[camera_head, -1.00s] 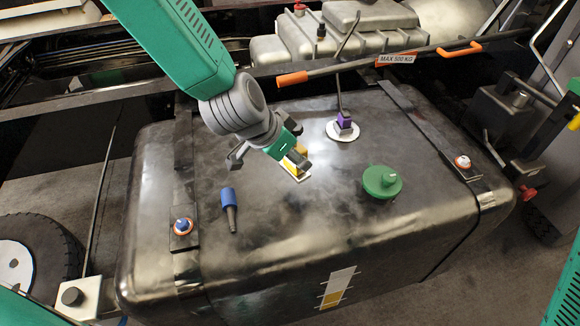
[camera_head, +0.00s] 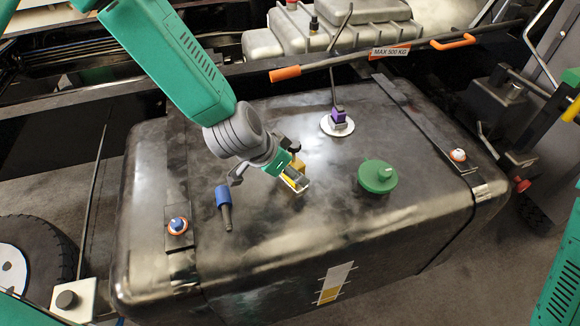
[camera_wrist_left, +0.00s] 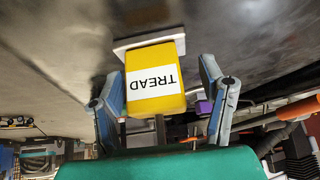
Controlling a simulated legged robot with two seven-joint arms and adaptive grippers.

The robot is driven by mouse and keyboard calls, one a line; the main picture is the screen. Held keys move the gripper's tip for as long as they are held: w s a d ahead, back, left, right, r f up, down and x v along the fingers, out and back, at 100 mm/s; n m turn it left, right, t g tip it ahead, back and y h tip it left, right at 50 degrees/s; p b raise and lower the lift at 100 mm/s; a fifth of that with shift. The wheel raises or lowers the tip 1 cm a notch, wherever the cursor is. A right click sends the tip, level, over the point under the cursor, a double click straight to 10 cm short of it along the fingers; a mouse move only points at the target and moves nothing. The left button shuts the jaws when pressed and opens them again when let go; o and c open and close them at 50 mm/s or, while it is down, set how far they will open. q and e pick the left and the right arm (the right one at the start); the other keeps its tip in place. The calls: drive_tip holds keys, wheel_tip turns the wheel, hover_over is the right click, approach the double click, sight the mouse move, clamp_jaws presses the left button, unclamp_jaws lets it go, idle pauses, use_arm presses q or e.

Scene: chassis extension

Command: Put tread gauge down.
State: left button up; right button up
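The tread gauge is a yellow block labelled TREAD with a pale plate at its end. In the head view the gauge (camera_head: 296,182) is at the top of the dark tank (camera_head: 330,225), its plate seemingly against the surface. In the left wrist view the gauge (camera_wrist_left: 155,80) stands between the fingers of my left gripper (camera_wrist_left: 165,90). The fingers are spread, with a clear gap on the right side and a narrow one on the left. In the head view my left gripper (camera_head: 266,160) reaches down over the gauge and partly hides it. My right gripper is not in view.
A blue-handled tool (camera_head: 224,205) lies left of the gauge. A green cap (camera_head: 377,177) is to its right. A purple block (camera_head: 338,116) on a white disc is behind. A bar with an orange grip (camera_head: 285,73) crosses the back. The tank top in front is clear.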

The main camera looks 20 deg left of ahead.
use_arm(q)
drive_tip(key=shift+d+r, duration=0.25)
drive_tip(key=shift+d, duration=0.15)
drive_tip(key=shift+s+r, duration=0.15)
drive_tip(key=shift+r, duration=0.2)
drive_tip(key=v, duration=1.1)
